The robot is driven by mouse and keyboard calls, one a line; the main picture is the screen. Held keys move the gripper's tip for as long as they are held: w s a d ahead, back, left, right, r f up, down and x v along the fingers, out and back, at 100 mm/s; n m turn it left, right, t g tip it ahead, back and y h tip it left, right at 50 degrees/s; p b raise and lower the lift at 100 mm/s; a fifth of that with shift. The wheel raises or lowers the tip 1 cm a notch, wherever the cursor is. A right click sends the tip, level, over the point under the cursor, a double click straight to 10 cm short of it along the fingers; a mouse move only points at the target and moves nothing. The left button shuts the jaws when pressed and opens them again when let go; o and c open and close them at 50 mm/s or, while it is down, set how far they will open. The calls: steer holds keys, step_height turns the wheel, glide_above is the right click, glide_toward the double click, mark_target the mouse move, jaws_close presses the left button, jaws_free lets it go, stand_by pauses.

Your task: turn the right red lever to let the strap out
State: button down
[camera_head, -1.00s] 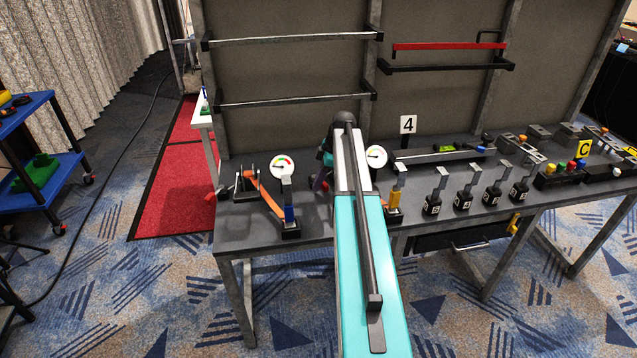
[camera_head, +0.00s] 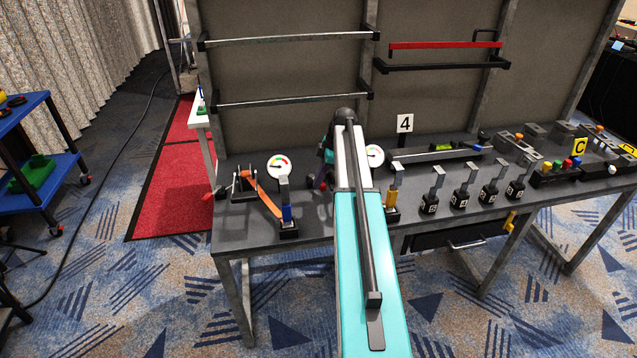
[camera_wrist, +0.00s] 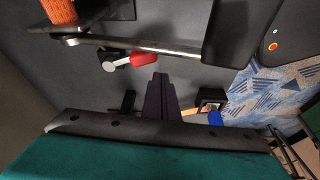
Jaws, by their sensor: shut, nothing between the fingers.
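In the wrist view a red-tipped lever (camera_wrist: 143,58) on a grey hub lies flat over the dark bench top. My gripper (camera_wrist: 158,82) has its purple fingers together, empty, close beside the red tip; I cannot tell whether they touch. In the head view my gripper (camera_head: 319,179) is partly hidden behind my teal arm, low over the bench. An orange strap (camera_head: 267,202) runs from a black-framed mount to a post with a blue block. Another red lever end (camera_head: 208,196) shows at the bench's left edge. An orange ridged piece (camera_wrist: 59,11) is at the wrist view's top left.
Two round gauges (camera_head: 279,166) stand at the back of the bench (camera_head: 240,238). Several posts with black bases (camera_head: 429,205) line the front edge to the right. A metal rod (camera_wrist: 140,45) and black block (camera_wrist: 235,35) lie beyond the red tip in the wrist view.

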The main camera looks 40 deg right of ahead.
steer(key=w+p+v, duration=0.1)
steer(key=p+v, duration=0.2)
steer(key=v, duration=0.5)
steer(key=shift+d+r, duration=0.35)
steer(key=shift+s, duration=0.1)
